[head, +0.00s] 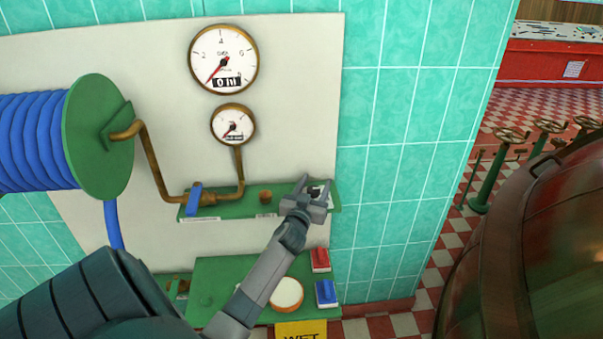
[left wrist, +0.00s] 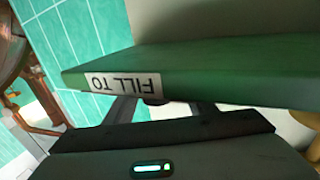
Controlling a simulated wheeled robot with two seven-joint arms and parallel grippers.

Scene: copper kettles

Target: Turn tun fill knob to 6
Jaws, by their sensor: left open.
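The green shelf (head: 230,210) on the wall panel carries a small brown knob (head: 265,196) and, at its right end, a pale dial plate (head: 318,190). My left gripper (head: 308,188) is open at that right end, its fingers in front of the dial plate. In the left wrist view the shelf's green edge (left wrist: 220,75) bears an upside-down "FILL TO" label (left wrist: 123,83). A dark round piece (left wrist: 153,101), perhaps the fill knob, shows partly between my fingers (left wrist: 155,108). The knob's pointer and the dial numbers are hidden or too small to read. My right gripper is not in view.
A large gauge (head: 222,58) reading "0 hl" and a smaller gauge (head: 233,124) hang above. A blue valve lever (head: 193,199) and copper pipe stand left of the gripper. A lower green shelf (head: 225,275) holds red and blue boxes. A blue hose reel (head: 40,140) is at left.

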